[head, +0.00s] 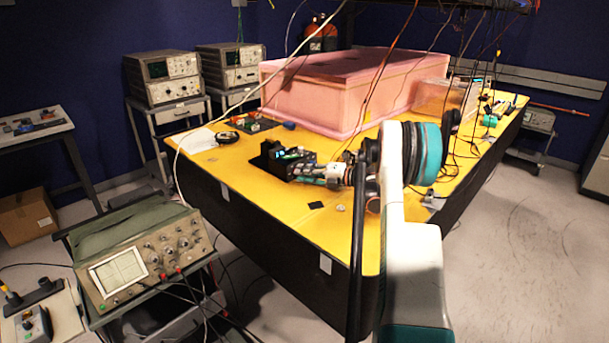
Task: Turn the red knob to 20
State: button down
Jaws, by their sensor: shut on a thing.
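My arm reaches from the lower right over the yellow table (232,178) in the head view. My gripper (272,157) is a small dark shape low over the table, left of my wrist. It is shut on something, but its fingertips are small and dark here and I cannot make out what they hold. I cannot pick out the red knob or any number marks on it. Small blue and green parts (291,153) show at the gripper, and I cannot tell what they belong to.
A pink foam enclosure (326,95) stands behind my gripper. Cables hang over the table. An oscilloscope (140,255) stands on a cart at the front left.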

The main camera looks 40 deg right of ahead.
dwell(0.3)
jog(key=c, duration=1.4)
grip_release()
jog(key=shift+c, duration=0.2)
